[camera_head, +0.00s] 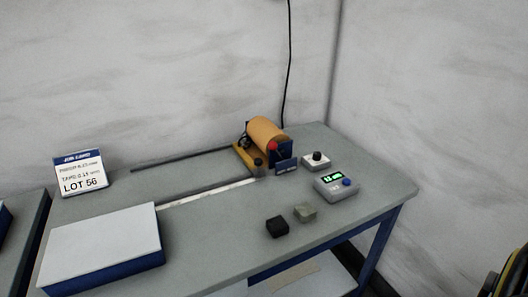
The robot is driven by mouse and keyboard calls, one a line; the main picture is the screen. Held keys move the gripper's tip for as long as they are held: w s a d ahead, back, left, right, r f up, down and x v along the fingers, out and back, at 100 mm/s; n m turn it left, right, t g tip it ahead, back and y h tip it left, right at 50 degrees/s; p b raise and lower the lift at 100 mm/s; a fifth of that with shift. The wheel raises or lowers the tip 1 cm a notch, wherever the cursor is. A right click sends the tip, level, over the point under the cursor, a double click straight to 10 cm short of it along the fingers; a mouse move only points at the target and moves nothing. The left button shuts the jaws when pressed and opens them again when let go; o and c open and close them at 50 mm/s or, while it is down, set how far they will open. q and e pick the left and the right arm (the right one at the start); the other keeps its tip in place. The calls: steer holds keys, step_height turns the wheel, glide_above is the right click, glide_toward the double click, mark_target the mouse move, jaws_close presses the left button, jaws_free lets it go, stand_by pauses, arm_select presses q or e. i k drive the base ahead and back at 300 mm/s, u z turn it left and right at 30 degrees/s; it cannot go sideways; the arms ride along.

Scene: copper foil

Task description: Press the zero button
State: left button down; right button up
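A small grey device (334,190) with a lit green display (332,177) stands on the right part of the table. The display's digits are too small to read surely, and I cannot read a label on the button. Nothing touches the device or the button. Neither my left gripper nor my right gripper is in view.
Beside the device are a white block with a black knob (317,158), a grey block (305,212) and a black block (277,227). A copper-coloured roll (266,136) stands behind. A white-topped blue box (103,247) and a LOT 56 sign (80,173) are left.

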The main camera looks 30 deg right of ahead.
mark_target(345, 182)
steer(key=z, duration=0.95)
